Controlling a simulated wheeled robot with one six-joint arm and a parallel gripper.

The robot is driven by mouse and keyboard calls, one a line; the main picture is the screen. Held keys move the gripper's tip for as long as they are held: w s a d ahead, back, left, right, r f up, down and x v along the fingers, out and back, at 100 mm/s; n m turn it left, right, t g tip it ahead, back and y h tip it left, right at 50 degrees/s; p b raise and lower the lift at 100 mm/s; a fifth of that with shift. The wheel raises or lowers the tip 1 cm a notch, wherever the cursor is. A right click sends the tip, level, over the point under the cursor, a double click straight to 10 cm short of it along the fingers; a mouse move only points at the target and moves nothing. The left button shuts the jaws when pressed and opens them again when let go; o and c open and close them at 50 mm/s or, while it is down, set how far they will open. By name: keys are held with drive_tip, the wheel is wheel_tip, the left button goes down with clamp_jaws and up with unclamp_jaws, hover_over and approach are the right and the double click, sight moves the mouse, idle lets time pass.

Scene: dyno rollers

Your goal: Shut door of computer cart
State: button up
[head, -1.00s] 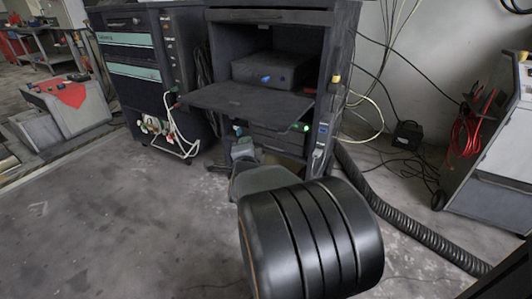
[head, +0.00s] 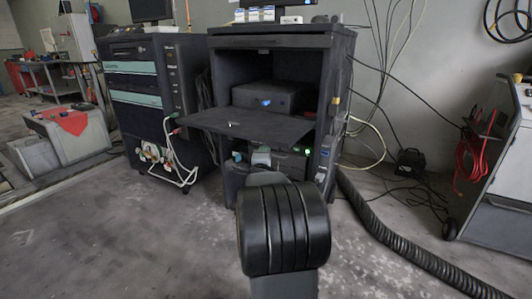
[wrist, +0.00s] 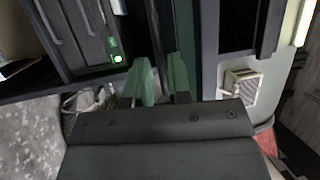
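The computer cart (head: 340,75) is a black cabinet in the middle of the head view. Its door (head: 245,125) is a flat dark panel that stands out level from the front, below a shelf space holding a black computer (head: 272,95). My gripper (head: 262,157) is small in the head view, by the cart front just below the door's edge, partly hidden by my arm. In the wrist view my gripper (wrist: 163,70) shows two greenish fingers with a narrow gap and nothing visible between them. A computer with a green light (wrist: 118,58) is left of them. I cannot tell whether the gripper touches the door.
A second dark cabinet (head: 150,85) with teal drawer fronts stands left of the cart, with white cables at its base. A black ribbed hose (head: 400,245) runs along the floor at right, near a grey machine (head: 500,170). The floor at front left is clear.

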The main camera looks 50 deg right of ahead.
drive_tip(key=shift+x, duration=1.6)
clamp_jaws()
